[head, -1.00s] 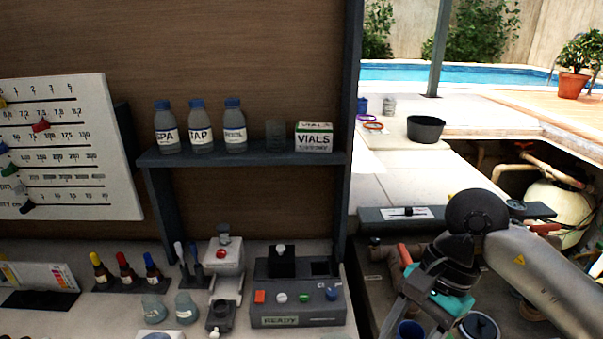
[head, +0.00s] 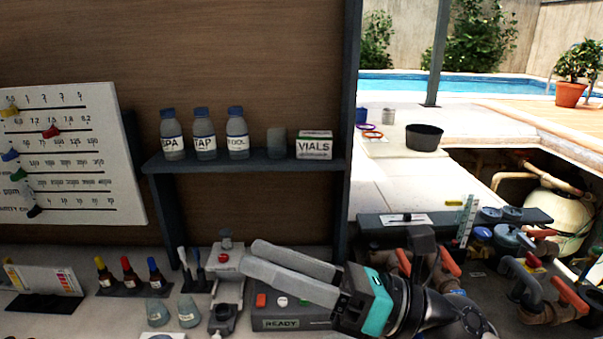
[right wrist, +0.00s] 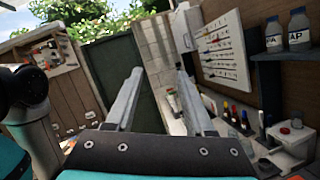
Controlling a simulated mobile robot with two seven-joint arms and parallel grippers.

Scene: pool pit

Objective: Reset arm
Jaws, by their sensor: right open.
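My right gripper (head: 268,262) reaches in from the lower right in the head view, with its fingers pointing left over the bench in front of the grey READY device (head: 275,323). Its two long grey fingers are apart with nothing between them. The right wrist view also shows the open fingers (right wrist: 155,82), with the bench and wall to their right. My left gripper is in neither current view.
A white test stand (head: 226,265) is close to the fingertips. Flasks (head: 188,308) and dropper bottles (head: 129,271) stand further left. Above is a shelf (head: 250,163) with bottles and a VIALS box (head: 314,145). Pipes with red-handled valves (head: 568,295) lie at right.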

